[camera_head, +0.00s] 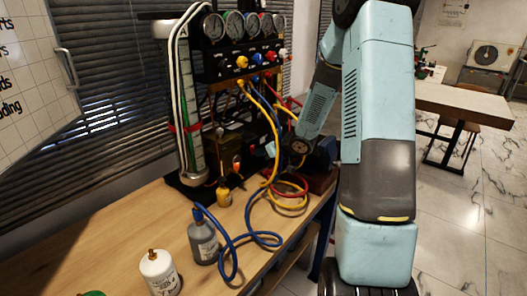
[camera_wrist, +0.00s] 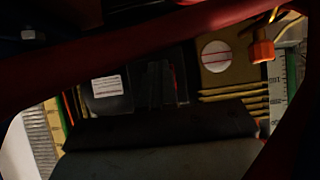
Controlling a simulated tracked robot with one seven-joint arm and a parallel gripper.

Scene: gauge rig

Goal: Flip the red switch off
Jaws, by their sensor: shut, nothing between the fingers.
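In the wrist view my gripper (camera_wrist: 161,85) shows as two dark fingers close together, with nothing between them. A small red sliver (camera_wrist: 174,78) shows right at the fingers; it may be the red switch, mostly hidden by them. I cannot tell whether they touch it. Behind is a dark box (camera_wrist: 108,102) with a white label.
The gauge rig (camera_head: 240,70) stands at the back of the wooden bench (camera_head: 120,235). Yellow, red and blue hoses (camera_head: 262,238) loop near the machine. A grey bottle (camera_head: 203,243) and a white bottle (camera_head: 158,273) stand in front. An orange-knobbed fitting (camera_wrist: 262,50) hangs at upper right in the wrist view.

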